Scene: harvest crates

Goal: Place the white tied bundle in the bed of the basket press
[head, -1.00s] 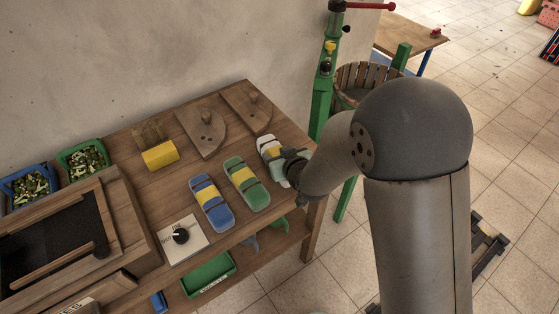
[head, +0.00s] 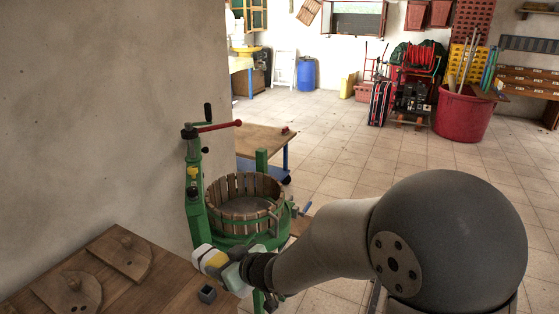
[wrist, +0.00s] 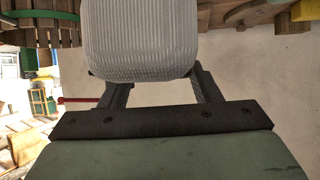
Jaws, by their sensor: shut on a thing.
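The white tied bundle (head: 203,256), with a yellow band, is held in my gripper (head: 232,272) near the table's far right corner. In the wrist view its ribbed white side (wrist: 140,40) fills the space between the two fingers (wrist: 160,88). The basket press has a green frame (head: 194,190) and a ring of wooden slats (head: 222,190). Its grey bed (head: 238,207) shows inside the slats and looks empty. The bundle is in front of the press and outside the basket in the head view.
The wooden table (head: 150,290) holds two half-round boards (head: 72,292) and a small dark square piece (head: 207,294). The tiled floor (head: 350,150) to the right is mostly open.

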